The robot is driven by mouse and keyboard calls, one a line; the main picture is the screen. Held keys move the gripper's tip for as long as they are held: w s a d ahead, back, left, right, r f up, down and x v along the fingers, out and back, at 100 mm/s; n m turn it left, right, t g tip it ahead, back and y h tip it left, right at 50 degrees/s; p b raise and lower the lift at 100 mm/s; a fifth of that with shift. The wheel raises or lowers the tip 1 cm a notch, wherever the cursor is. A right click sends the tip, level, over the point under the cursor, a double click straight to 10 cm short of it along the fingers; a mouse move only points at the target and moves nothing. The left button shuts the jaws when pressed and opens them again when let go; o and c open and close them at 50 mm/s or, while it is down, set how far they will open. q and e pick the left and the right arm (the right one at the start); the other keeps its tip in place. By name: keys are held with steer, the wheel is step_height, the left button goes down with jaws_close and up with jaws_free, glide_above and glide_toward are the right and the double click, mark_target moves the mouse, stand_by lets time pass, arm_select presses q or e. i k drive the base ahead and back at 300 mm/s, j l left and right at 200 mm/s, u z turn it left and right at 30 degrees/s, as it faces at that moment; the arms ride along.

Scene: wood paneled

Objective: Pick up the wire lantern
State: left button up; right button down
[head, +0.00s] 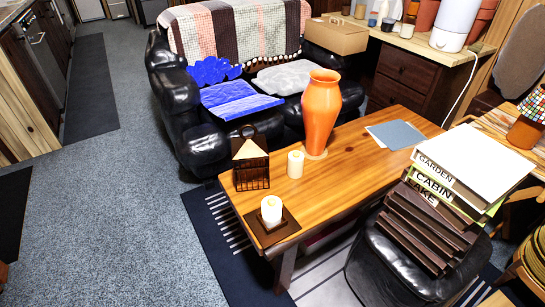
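A dark brown piece with a loop handle on top and thin upright bars at its base (251,174) stands at the left end of the wooden coffee table (360,170). A pale yellow triangular shape shows inside it. It is the nearest match to a wire lantern, but it also resembles a napkin holder, and I cannot tell which it is. Neither of my grippers shows in the head view.
A cream candle (295,165) stands right of the dark piece; another candle (271,210) sits on a dark square plate in front. A tall orange vase (320,112) is behind. Books (470,160) are stacked on a black stool at right. Open carpet (120,210) lies left.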

mark_target(250, 148)
steer(key=z, duration=1.6)
steer(key=j+z, duration=0.4)
steer(key=j, duration=1.4)
